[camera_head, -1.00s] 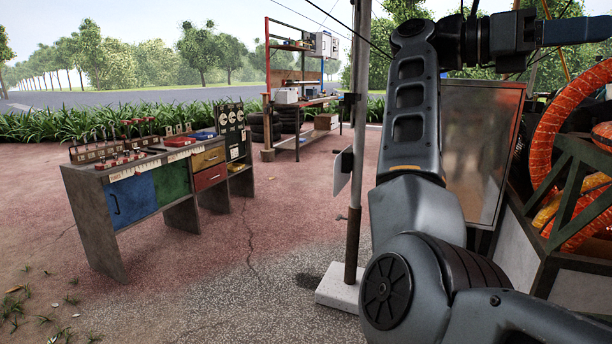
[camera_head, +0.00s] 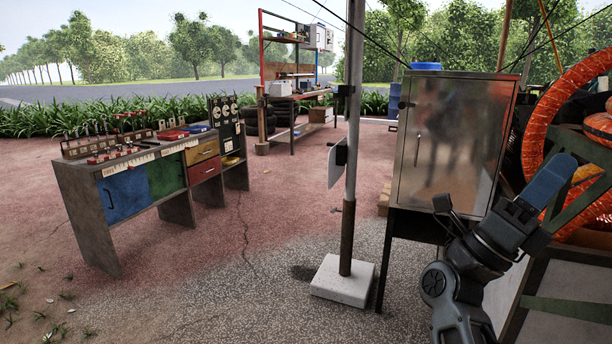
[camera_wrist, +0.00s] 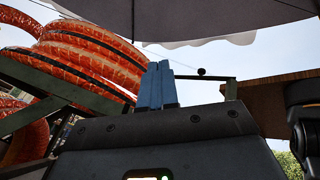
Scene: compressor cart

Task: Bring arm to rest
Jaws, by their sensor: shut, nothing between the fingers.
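My gripper (camera_head: 553,180) is at the lower right in the head view, with its blue fingers pointing up and to the right. It is shut and empty. In the wrist view the blue fingers (camera_wrist: 158,86) stand together, pointing up. My folded arm shows below the gripper in the head view. The gripper appears in front of the dark frame of the cart (camera_head: 587,205) with orange hoses (camera_head: 560,110). I cannot tell whether it touches the frame.
A metal cabinet (camera_head: 455,140) on legs stands left of my gripper. A pole (camera_head: 350,190) on a white base (camera_head: 342,281) stands further left. A workbench (camera_head: 90,215) with tools and a shelf rack (camera_head: 290,100) stand beyond. The paving between is clear.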

